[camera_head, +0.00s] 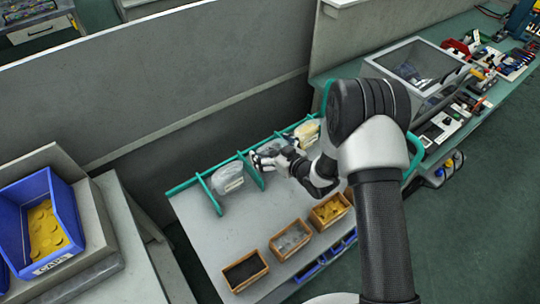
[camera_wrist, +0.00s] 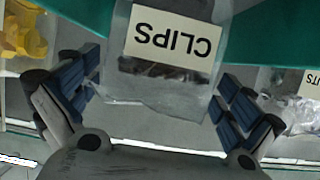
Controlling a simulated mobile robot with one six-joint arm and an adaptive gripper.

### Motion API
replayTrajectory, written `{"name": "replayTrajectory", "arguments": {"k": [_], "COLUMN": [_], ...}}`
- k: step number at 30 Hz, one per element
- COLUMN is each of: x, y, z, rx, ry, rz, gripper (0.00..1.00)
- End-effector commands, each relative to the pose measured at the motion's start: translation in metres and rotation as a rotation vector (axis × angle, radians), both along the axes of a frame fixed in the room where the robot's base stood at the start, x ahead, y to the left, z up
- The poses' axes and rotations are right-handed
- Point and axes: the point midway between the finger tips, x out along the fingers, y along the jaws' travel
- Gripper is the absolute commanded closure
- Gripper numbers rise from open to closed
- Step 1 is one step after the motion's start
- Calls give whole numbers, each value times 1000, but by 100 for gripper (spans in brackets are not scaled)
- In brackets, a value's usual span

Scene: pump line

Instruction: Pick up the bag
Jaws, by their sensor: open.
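A clear bag with a white label reading CLIPS (camera_wrist: 168,85) hangs in the middle of the wrist view, its label upside down, with dark small parts inside. My gripper (camera_wrist: 158,95) is open, with one blue-padded finger on each side of this bag; I cannot tell if either finger touches it. In the head view my gripper (camera_head: 266,160) is at the middle bag of the rack, which it partly hides. Another clear bag (camera_head: 227,178) hangs to the left, its label partly cut off in the wrist view (camera_wrist: 295,85). A bag with yellow parts (camera_head: 306,132) hangs to the right.
The bags hang between dividers of a green rack (camera_head: 210,195) at the bench's back edge. Wooden trays (camera_head: 245,271) stand along the front. A blue bin (camera_head: 40,225) with yellow discs is at left. A grey wall (camera_head: 180,80) rises behind. The bench middle (camera_head: 235,230) is clear.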

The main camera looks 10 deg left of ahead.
Motion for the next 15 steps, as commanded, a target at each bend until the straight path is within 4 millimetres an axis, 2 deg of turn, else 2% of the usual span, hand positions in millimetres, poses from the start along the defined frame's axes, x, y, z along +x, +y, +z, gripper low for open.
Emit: {"name": "replayTrajectory", "arguments": {"k": [3,15], "x": [0,0], "y": [0,-1], "z": [0,0], "rx": [0,0], "ry": [0,0], "rz": [0,0], "gripper": [1,27]}}
